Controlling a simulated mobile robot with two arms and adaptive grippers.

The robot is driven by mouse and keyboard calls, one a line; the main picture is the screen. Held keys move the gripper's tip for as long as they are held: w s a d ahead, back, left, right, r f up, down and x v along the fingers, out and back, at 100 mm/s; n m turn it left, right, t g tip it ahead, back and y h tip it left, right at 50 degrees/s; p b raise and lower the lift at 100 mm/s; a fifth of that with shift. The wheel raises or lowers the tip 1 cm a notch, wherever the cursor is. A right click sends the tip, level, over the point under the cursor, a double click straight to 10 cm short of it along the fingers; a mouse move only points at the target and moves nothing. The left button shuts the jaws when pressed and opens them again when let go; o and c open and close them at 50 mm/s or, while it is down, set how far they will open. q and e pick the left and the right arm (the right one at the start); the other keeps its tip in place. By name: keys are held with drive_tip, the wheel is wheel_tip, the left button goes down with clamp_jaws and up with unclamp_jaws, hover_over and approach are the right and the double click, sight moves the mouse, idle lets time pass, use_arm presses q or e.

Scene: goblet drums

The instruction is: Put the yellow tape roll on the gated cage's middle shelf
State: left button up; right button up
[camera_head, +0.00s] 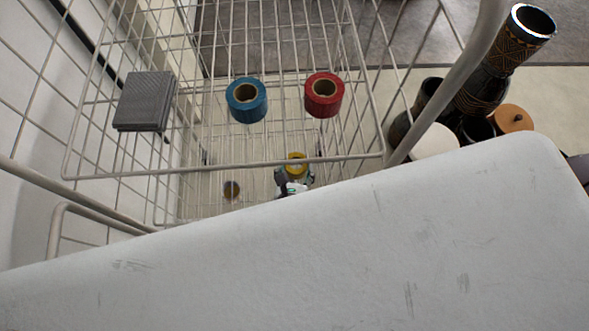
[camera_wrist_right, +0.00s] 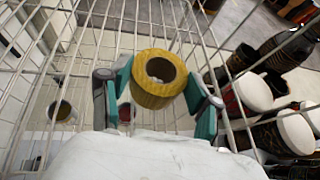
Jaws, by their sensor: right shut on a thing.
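The yellow tape roll (camera_head: 296,160) is in my right gripper (camera_head: 293,180), low inside the white wire cage and below its upper shelf, in the head view. In the right wrist view the yellow tape roll (camera_wrist_right: 158,78) sits upright between the two teal-and-grey fingers of the right gripper (camera_wrist_right: 158,92), which is shut on it. The gated cage (camera_head: 225,167) has an upper wire shelf that carries a blue tape roll (camera_head: 246,100), a red tape roll (camera_head: 323,95) and a grey box (camera_head: 145,101). My left gripper is not in view.
Several goblet drums (camera_head: 482,85) stand outside the cage at the right. A white wall (camera_head: 30,110) is close on the left. Wire bars surround the gripper.

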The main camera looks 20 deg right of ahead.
drive_tip(key=shift+f, duration=0.9)
drive_tip(key=o, duration=1.2)
drive_tip(key=shift+c, duration=0.2)
drive_tip(key=shift+r, duration=0.15)
drive_tip(key=v, duration=1.2)
drive_tip(key=shift+p, duration=0.3)
